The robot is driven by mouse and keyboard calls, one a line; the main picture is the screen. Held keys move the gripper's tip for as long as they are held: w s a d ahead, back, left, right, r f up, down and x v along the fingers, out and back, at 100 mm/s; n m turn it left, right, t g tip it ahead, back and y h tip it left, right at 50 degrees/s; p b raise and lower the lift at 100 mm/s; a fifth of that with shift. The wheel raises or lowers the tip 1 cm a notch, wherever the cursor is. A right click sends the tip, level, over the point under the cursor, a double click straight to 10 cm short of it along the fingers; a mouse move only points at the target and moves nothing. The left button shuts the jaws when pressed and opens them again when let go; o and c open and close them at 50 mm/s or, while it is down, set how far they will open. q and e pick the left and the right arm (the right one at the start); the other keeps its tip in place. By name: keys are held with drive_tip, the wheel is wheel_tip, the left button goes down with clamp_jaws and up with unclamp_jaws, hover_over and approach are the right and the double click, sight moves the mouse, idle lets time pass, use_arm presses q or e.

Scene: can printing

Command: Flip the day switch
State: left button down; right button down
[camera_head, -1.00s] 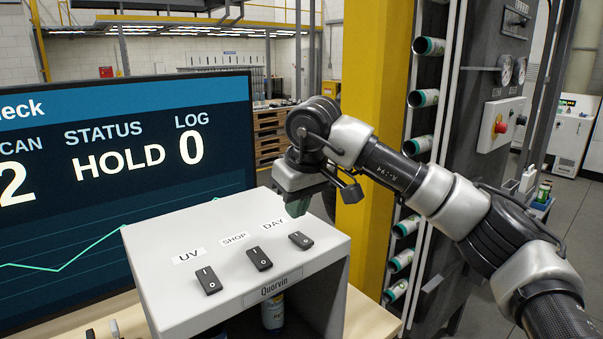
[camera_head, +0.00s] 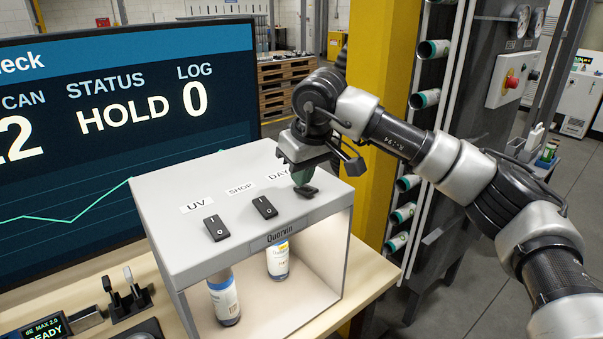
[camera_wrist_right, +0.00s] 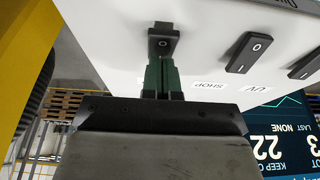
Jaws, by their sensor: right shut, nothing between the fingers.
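The DAY switch (camera_head: 307,191) is a black rocker at the right end of the top of a light grey box (camera_head: 235,175). Its DAY label is partly covered by my gripper. My right gripper (camera_head: 302,183) is shut and empty, pointing down with its green fingertips at the switch. In the right wrist view the fingertips (camera_wrist_right: 161,64) cover the far end of the DAY switch (camera_wrist_right: 161,42) and seem to touch it; its O end shows clear. The SHOP switch (camera_head: 264,207) and UV switch (camera_head: 215,228) stand to the left. My left gripper is not in view.
The box is open in front and lit inside, with two bottles (camera_head: 223,298) (camera_head: 278,262) in it. A large screen (camera_head: 120,120) reading HOLD stands behind and left. A yellow post (camera_head: 372,130) and a can rack are close on the right.

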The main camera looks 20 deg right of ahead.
drive_tip(key=shift+s+f, duration=0.15)
drive_tip(key=shift+f, duration=0.2)
drive_tip(key=shift+s, duration=0.3)
drive_tip(key=shift+s+d+r, duration=0.2)
drive_tip(key=shift+s, duration=0.1)
drive_tip(key=shift+r, duration=0.1)
